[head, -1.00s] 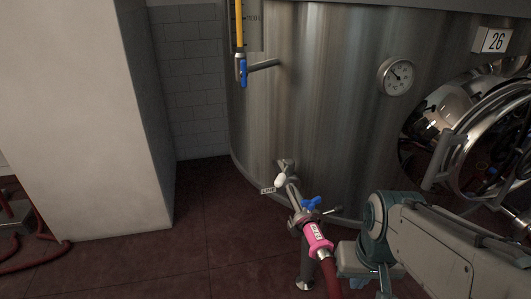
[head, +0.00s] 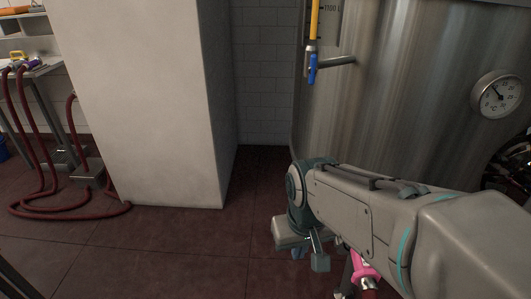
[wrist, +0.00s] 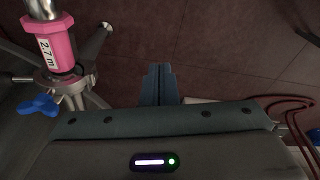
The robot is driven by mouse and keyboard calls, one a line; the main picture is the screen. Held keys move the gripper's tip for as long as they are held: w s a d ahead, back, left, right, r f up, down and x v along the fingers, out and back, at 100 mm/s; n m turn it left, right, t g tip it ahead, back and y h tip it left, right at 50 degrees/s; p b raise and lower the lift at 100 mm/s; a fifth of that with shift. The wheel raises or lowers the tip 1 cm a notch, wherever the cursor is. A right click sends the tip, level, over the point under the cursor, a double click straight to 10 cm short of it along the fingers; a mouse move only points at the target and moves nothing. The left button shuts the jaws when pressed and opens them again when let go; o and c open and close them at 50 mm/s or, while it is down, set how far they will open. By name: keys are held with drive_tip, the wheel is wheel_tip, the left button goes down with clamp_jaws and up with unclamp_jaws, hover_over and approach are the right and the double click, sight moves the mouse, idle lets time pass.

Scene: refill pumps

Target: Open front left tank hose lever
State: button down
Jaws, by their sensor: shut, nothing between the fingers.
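The steel tank (head: 405,110) stands on the right in the head view. Its pink hose coupling (head: 366,272) is mostly hidden behind my arm there. In the wrist view the pink coupling (wrist: 60,48), labelled "2.7 m", is at the upper left. A blue lever (wrist: 38,105) sits below it, beside metal fittings. My gripper (wrist: 159,72) is shut and empty, pointing toward the red floor, right of the coupling and lever and apart from them. The lever cannot be clearly made out in the head view.
A white pillar (head: 140,100) stands left of the tank, with a narrow floor gap between. A blue-handled valve (head: 313,68) hangs under the yellow level gauge. Red hoses (head: 70,211) lie on the floor at far left. A dial gauge (head: 497,94) is on the tank.

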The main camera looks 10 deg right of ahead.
drive_tip(key=w+f+m+g+h+p, duration=0.15)
drive_tip(key=w+g+h+p, duration=0.25)
drive_tip(key=w+h+p, duration=1.1)
drive_tip(key=w+d+h+b, duration=0.2)
drive_tip(key=w+d+h, duration=0.1)
drive_tip(key=d, duration=0.8)
drive_tip(key=shift+d+f+t, duration=0.15)
drive_tip(key=shift+d+t, duration=0.05)
drive_tip(key=shift+t, duration=0.1)
drive_tip(key=shift+s+n, duration=0.15)
drive_tip(key=shift+n, duration=0.2)
